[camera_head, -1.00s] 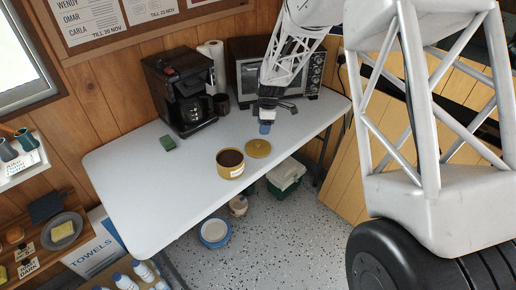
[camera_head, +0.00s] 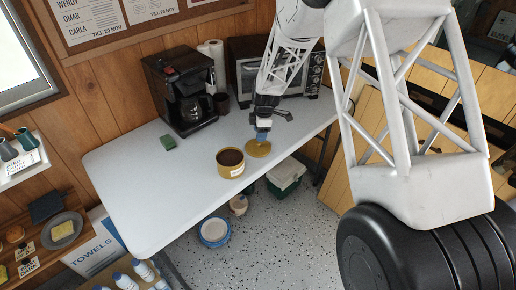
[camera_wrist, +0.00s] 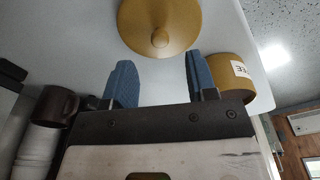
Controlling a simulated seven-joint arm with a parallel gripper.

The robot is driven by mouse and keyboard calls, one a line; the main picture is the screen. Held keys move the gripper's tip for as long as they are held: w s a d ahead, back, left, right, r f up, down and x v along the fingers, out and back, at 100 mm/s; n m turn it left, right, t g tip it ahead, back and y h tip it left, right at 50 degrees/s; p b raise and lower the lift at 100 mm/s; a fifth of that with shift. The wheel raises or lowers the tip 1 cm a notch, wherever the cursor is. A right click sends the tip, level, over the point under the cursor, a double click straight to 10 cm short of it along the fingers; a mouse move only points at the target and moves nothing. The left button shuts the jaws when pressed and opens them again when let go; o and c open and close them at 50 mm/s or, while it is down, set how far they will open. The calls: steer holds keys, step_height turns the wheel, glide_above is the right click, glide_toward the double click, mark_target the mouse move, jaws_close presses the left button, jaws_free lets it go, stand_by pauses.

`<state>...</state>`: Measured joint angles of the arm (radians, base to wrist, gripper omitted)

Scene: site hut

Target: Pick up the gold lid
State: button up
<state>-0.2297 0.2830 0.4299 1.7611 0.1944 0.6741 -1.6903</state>
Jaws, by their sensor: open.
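The gold lid (camera_head: 257,150) lies flat on the white table, just right of an open gold canister (camera_head: 230,162) with dark contents. In the wrist view the lid (camera_wrist: 160,22) shows its round knob, ahead of and between the fingertips. My gripper (camera_head: 263,136) is over the lid's back edge, pointing down. In the wrist view its two blue fingers (camera_wrist: 158,72) are apart with nothing between them. The canister (camera_wrist: 232,75) stands just beyond the right finger in that view. I cannot tell the exact height of the fingertips above the lid.
A green sponge (camera_head: 168,142) lies left. The front left of the table (camera_head: 150,195) is clear.

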stand_by(0.3)
steer(key=shift+a+f, duration=0.15)
steer(key=shift+f, duration=1.15)
steer(key=shift+a+f, duration=0.15)
steer(key=shift+f, duration=1.15)
steer(key=shift+c, duration=0.4)
jaws_close()
steer(key=shift+r, duration=0.1)
steer(key=shift+r, duration=0.75)
step_height(320, 180, up, 2)
steer(key=s+d+r, duration=0.1)
steer(key=s+d, duration=0.3)
steer(key=s, duration=1.1)
steer(key=shift+s+r, duration=0.2)
steer(key=shift+s, duration=0.1)
